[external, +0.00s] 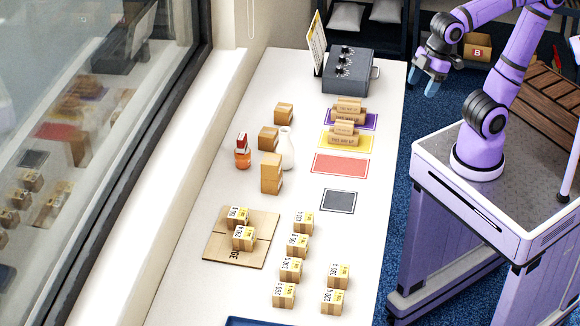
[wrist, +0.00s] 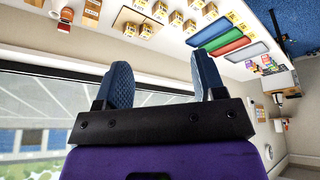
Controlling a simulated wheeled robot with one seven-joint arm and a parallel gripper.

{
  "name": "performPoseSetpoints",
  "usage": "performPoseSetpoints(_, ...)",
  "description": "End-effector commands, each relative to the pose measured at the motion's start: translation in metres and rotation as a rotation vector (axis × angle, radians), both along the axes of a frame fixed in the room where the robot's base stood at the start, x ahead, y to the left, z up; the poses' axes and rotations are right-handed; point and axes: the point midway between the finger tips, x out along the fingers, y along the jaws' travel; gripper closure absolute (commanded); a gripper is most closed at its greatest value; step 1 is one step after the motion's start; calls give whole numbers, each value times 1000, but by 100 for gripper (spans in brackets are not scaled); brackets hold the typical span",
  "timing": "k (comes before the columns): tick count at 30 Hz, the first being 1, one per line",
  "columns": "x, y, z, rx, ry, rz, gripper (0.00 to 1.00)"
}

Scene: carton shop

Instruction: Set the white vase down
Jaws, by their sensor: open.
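The white vase (external: 287,150) stands upright on the long white table in the external view. It is between small cardboard boxes, and the stacked boxes in front partly cover its lower left. My gripper (external: 432,82) is beyond the right edge of the table, well above the floor and far from the vase. In the wrist view my gripper (wrist: 163,78) has its two blue fingers spread apart with nothing between them.
Red (external: 341,163) and dark (external: 338,201) mats lie bare at right. Labelled cartons (external: 297,245) fill the nearer table. A grey machine (external: 348,72) stands at the back.

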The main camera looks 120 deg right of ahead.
Motion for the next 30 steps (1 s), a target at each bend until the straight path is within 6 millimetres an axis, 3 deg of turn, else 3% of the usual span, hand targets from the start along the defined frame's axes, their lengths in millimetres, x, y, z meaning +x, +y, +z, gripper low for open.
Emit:
performPoseSetpoints(3,-34,19,-2,22,-35,8,37)
performPoseSetpoints(9,-67,34,-9,54,-64,10,37)
performPoseSetpoints(30,-74,36,-12,62,-68,7,37)
